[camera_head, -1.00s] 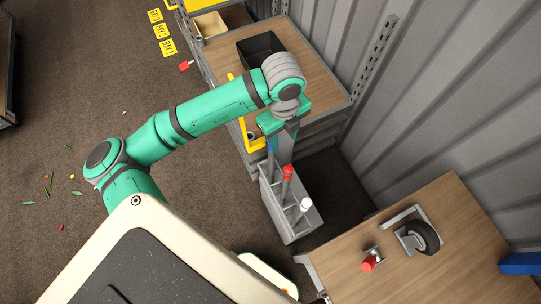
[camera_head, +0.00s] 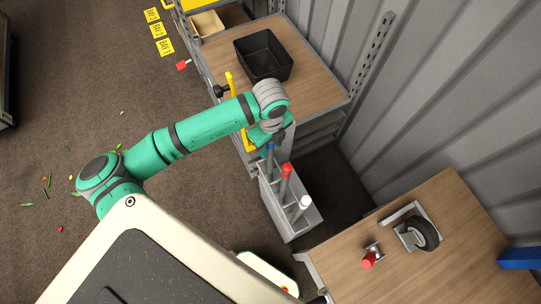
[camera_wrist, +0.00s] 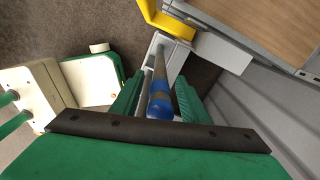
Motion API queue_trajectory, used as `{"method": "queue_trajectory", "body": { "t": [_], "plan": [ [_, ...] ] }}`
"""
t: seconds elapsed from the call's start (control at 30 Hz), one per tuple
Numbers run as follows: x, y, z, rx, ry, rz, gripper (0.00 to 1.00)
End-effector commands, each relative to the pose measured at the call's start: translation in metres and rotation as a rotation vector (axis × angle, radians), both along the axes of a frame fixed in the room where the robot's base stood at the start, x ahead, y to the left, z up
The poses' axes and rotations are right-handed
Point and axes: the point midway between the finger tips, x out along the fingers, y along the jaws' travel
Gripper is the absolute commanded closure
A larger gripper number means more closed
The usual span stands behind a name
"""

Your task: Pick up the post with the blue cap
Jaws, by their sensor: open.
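The post with the blue cap (camera_head: 270,147) stands upright in the far end of a grey rack (camera_head: 296,222) on the floor. In the wrist view its blue cap (camera_wrist: 160,106) lies between the two green fingers of my gripper (camera_wrist: 159,97), with the grey post running away below it. The fingers are apart, and I see no clear contact with the post. In the head view my gripper (camera_head: 268,137) is right at the blue cap, and its fingers are partly hidden by the wrist. A red-capped post (camera_head: 286,170) and a white-capped post (camera_head: 305,202) stand in the same rack.
A shelf unit with a black bin (camera_head: 264,56) stands behind the rack, with a yellow bar (camera_head: 236,95) at its front edge. A wooden table (camera_head: 440,215) with a caster wheel (camera_head: 424,235) is at right. A corrugated wall is beyond.

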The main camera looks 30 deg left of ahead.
Motion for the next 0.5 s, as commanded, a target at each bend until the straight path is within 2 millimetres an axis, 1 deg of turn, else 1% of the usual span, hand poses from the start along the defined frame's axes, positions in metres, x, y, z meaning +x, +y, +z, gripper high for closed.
{"method": "queue_trajectory", "body": {
  "t": [0.03,0.1,0.17,0.23,0.4,0.43,0.47,0.5],
  "plan": [
    [0.0,-0.001,-0.008,-0.002,0.003,0.0,0.59],
    [0.0,0.0,-0.018,-0.002,0.001,0.002,0.59],
    [0.0,0.0,-0.023,-0.002,0.001,0.002,0.59],
    [0.0,0.0,-0.026,-0.002,0.001,0.002,0.59],
    [0.0,0.0,-0.026,-0.001,0.0,0.001,0.59],
    [0.0,0.0,-0.026,-0.001,0.0,0.001,0.64],
    [0.0,0.0,-0.026,-0.001,0.0,0.001,0.71],
    [0.0,0.0,-0.026,-0.001,0.0,0.001,0.81]
  ]
}}
